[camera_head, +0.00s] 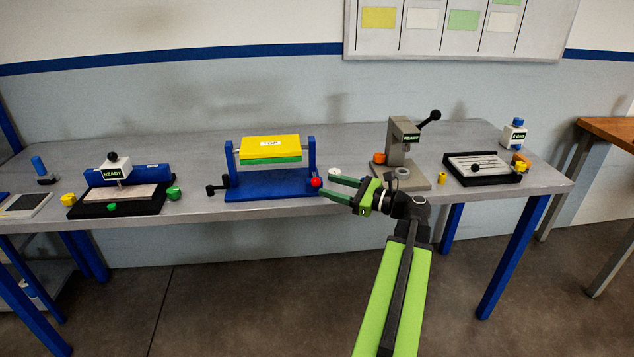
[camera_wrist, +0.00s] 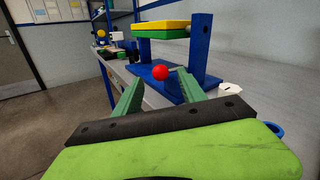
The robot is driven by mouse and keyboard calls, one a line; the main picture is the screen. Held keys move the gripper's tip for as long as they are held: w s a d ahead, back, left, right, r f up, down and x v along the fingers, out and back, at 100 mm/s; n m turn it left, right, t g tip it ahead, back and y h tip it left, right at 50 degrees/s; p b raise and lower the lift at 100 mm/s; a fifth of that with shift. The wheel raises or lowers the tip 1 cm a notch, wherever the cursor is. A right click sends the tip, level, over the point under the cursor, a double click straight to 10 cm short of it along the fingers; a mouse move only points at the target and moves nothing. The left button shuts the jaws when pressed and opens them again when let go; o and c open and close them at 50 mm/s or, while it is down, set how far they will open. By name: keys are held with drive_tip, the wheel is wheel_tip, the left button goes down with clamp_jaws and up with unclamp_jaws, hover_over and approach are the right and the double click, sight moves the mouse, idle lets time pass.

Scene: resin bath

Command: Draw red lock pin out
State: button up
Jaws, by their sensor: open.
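The red lock pin (camera_head: 316,182) shows as a round red knob at the right end of the blue stand (camera_head: 268,185). The stand carries a yellow and green block (camera_head: 270,148) labelled TOP between two blue posts. My gripper (camera_head: 333,188) is open, its green fingers pointing left toward the red knob. In the wrist view the red lock pin (camera_wrist: 160,73) lies just beyond and between the two open fingertips (camera_wrist: 160,88), apart from them. The pin's shaft is hidden behind the knob.
A black-knobbed crank (camera_head: 217,187) sits at the stand's left. A white cap (camera_head: 334,172) lies just behind my fingers. A grey press (camera_head: 402,155) stands to the right, and a black-based station (camera_head: 118,208) to the left. The bench front edge is below the stand.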

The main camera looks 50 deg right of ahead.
sight(316, 182)
drive_tip(key=x, duration=0.5)
drive_tip(key=shift+w, duration=0.3)
drive_tip(key=shift+c, duration=0.5)
clamp_jaws()
idle(0.5)
